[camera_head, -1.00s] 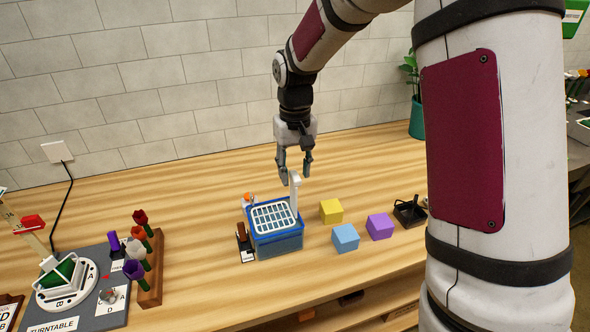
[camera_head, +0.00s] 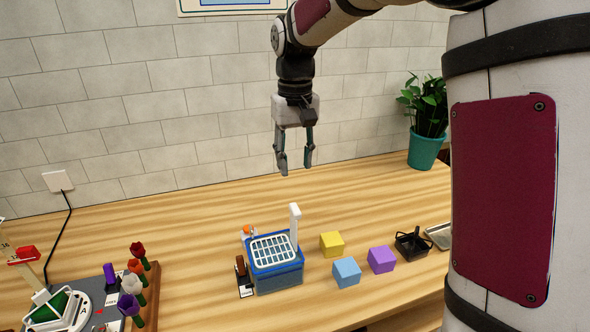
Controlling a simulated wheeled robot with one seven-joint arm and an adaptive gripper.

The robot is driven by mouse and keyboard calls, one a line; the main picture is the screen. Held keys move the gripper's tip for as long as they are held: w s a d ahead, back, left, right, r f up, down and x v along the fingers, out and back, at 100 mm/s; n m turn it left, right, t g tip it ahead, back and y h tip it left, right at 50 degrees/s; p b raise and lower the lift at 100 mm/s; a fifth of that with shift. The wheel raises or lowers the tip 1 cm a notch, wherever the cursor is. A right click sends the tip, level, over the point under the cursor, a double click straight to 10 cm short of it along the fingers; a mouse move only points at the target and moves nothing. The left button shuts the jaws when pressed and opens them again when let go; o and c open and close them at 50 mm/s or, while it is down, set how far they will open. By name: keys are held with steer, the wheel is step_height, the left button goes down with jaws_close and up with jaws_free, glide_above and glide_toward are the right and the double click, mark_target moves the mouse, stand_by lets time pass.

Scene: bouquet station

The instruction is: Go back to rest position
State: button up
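My gripper (camera_head: 296,165) hangs fingers down in the air above the back of the table. Its two fingers stand apart with nothing between them, so it is open and empty. The gripper is apart from the basket and touches nothing.
Yellow (camera_head: 332,244), blue (camera_head: 346,271) and purple (camera_head: 381,259) cubes sit right of the basket. Several flowers stand in a wooden rack (camera_head: 151,290) beside the turntable station at left. The wooden table (camera_head: 205,215) is clear at the back.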

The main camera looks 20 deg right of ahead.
stand_by(0.4)
steer(key=s+r+t, duration=0.3)
steer(key=s+r, duration=0.3)
steer(key=s, duration=0.7)
steer(key=s+f+t, duration=0.2)
steer(key=s, duration=1)
steer(key=shift+s+d+t+b, duration=0.2)
steer(key=shift+s+t+b, duration=0.1)
steer(key=shift+b, duration=0.1)
